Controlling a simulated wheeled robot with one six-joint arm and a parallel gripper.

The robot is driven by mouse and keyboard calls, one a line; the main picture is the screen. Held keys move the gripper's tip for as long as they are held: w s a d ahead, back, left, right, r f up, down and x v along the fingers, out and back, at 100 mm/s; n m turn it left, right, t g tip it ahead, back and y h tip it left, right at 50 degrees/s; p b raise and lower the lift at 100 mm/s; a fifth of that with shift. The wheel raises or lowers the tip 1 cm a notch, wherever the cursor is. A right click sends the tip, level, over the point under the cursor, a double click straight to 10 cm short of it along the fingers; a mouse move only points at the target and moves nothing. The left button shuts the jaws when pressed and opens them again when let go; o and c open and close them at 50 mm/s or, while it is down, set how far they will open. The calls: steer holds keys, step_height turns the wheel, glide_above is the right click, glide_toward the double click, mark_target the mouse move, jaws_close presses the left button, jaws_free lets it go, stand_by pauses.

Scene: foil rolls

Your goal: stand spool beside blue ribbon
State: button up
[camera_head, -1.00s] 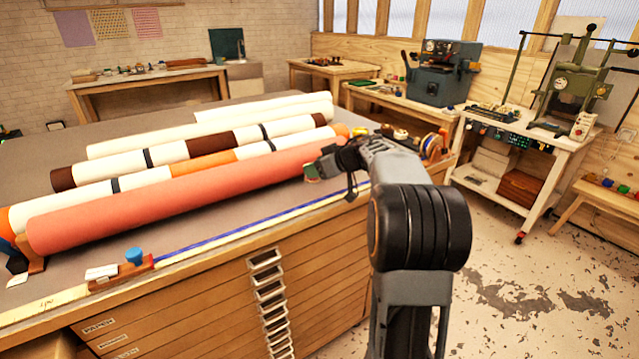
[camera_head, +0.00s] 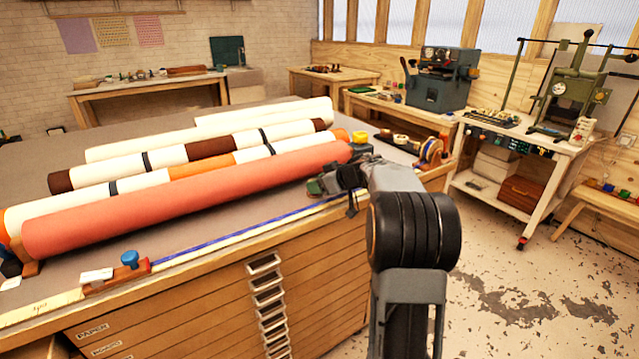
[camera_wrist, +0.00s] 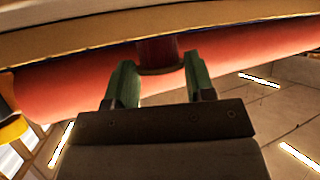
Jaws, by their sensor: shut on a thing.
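My gripper (camera_head: 318,187) is at the table's front edge, just in front of the right part of the large coral roll. In the wrist view its two green fingers (camera_wrist: 160,88) are shut on a dark red spool (camera_wrist: 157,50) with a brownish flange at its near end. The spool cannot be made out in the head view, where my gripper hides it. The blue ribbon (camera_head: 225,239) lies as a long thin strip along the front edge of the table, running from the left toward my gripper.
The coral roll (camera_head: 190,203) lies close behind the ribbon and also spans the wrist view (camera_wrist: 60,88). Several white, brown and orange rolls lie behind it. A blue-knobbed tool (camera_head: 130,260) sits at the front left. A tape dispenser (camera_head: 432,150) stands at the right corner.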

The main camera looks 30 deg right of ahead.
steer(key=o, duration=0.9)
steer(key=shift+r, duration=0.15)
steer(key=p+v, duration=0.2)
steer(key=v, duration=1)
steer(key=w+a+r+m+t+h, duration=0.2)
steer(key=a+r+m+t+h, duration=0.25)
steer(key=h, duration=0.35)
steer(key=s+a+f+g, duration=0.4)
steer(key=s+a+f, duration=0.1)
steer(key=s, duration=0.2)
steer(key=s+a+f+m+g+y, duration=0.1)
steer(key=s+a+f+g, duration=0.3)
steer(key=s+a+f, duration=0.2)
steer(key=s+a+f+g+y, duration=0.1)
steer(key=s+a+f+g, duration=0.3)
steer(key=s, duration=0.6)
steer(key=shift+a+f, duration=0.8)
steer(key=shift+f, duration=0.15)
